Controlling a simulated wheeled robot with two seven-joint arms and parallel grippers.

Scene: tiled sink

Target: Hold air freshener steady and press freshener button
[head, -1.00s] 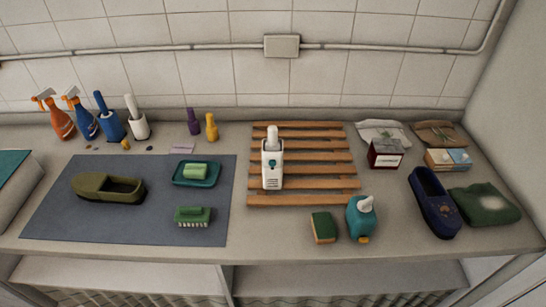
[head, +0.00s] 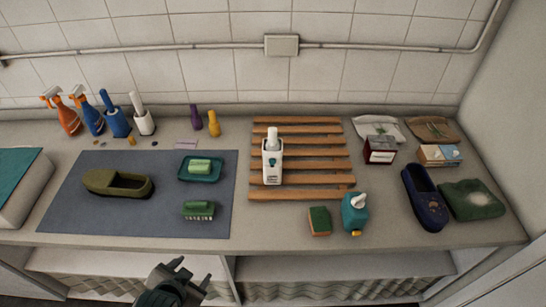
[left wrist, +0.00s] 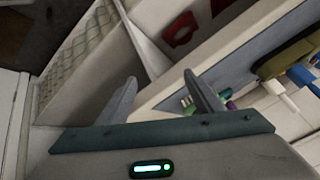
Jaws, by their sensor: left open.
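The air freshener (head: 272,163) is a white bottle with a white top and a dark green button on its front. It stands upright on the slatted wooden rack (head: 300,195) in the middle of the counter. My left gripper (head: 192,272) is open and empty at the bottom of the head view, in front of the counter edge and well apart from the bottle. Its two fingers also show in the left wrist view (left wrist: 163,92) with nothing between them. My right gripper is not in view.
The grey mat (head: 70,215) at left holds a green shoe (head: 117,184), soap dish (head: 199,169) and brush (head: 198,210). Spray bottles (head: 68,117) stand behind; a navy shoe (head: 425,198) is right.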

